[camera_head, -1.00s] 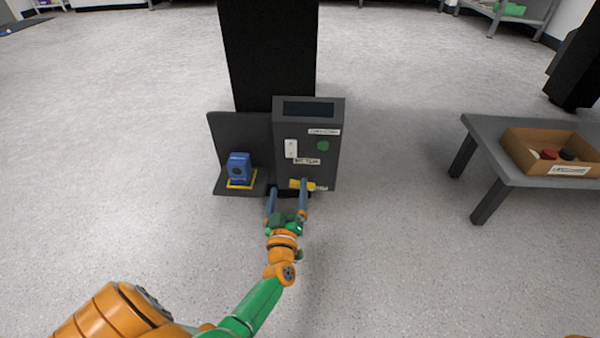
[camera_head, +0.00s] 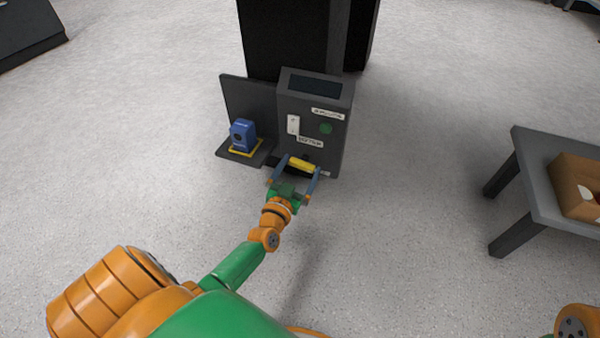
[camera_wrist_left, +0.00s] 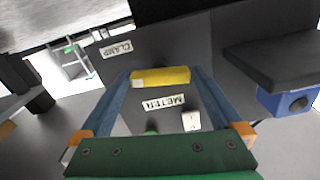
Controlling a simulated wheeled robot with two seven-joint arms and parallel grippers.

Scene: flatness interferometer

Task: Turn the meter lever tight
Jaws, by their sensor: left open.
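The yellow lever (camera_head: 301,164) is a short bar low on the front of the dark grey instrument box (camera_head: 290,152). My left gripper (camera_head: 300,167) is open, with one blue finger on each side of the lever. In the left wrist view the lever (camera_wrist_left: 161,76) lies across the gap between the fingertips, close to both; I cannot tell whether they touch it. A METER label (camera_wrist_left: 163,102) and a CLAMP label (camera_wrist_left: 116,49) show on the box there. My right gripper is out of view.
A blue device (camera_head: 242,135) stands on a yellow-edged base on the shelf left of the box. A white switch plate (camera_head: 293,124) and a green disc (camera_head: 326,128) are on the box front. A grey table (camera_head: 540,190) with a cardboard box (camera_head: 577,185) stands right. The floor between is clear.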

